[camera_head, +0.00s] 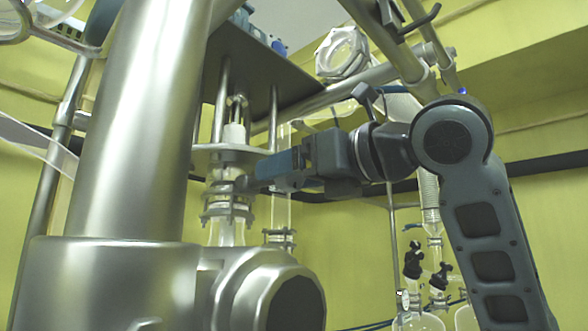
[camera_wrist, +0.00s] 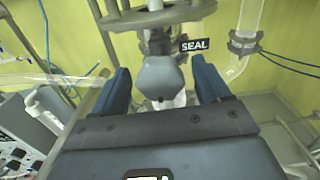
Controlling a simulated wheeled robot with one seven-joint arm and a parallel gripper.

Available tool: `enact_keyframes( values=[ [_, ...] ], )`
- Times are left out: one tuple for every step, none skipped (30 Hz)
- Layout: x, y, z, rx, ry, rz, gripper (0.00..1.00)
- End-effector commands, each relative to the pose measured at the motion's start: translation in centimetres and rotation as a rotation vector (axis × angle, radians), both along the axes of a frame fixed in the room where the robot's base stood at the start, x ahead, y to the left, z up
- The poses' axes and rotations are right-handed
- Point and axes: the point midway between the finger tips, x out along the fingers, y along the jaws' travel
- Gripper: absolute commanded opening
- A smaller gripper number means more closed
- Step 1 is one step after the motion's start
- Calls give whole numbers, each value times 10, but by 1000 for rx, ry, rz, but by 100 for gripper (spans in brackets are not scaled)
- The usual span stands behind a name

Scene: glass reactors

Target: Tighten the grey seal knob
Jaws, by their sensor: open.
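The grey seal knob (camera_wrist: 161,78) shows in the wrist view as a rounded grey piece, between the two blue fingers of my gripper (camera_wrist: 160,88). A black label reading SEAL (camera_wrist: 198,43) hangs just right of and above it. My gripper is open, with a visible gap between each finger and the knob. In the head view my gripper (camera_head: 252,182) reaches left to the metal and glass column, at the height of its flange. The knob is mostly hidden there behind the fingers.
A metal flange plate (camera_head: 226,152) sits just above my gripper. A vertical glass tube (camera_wrist: 247,38) stands to the right in the wrist view. A thick steel column (camera_head: 140,120) stands at left in the head view. Glassware with black valves (camera_head: 414,260) is at lower right.

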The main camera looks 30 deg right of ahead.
Motion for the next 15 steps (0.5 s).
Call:
enact_keyframes(
  values=[
    [0,0,0,0,0,0,76],
    [0,0,0,0,0,0,76],
    [0,0,0,0,0,0,76],
    [0,0,0,0,0,0,76],
    [0,0,0,0,0,0,74],
    [0,0,0,0,0,0,70],
    [0,0,0,0,0,0,67],
    [0,0,0,0,0,0,64],
    [0,0,0,0,0,0,61],
    [0,0,0,0,0,0,58],
    [0,0,0,0,0,0,55],
    [0,0,0,0,0,0,51],
    [0,0,0,0,0,0,48],
    [0,0,0,0,0,0,45],
    [0,0,0,0,0,0,42]
  ],
)
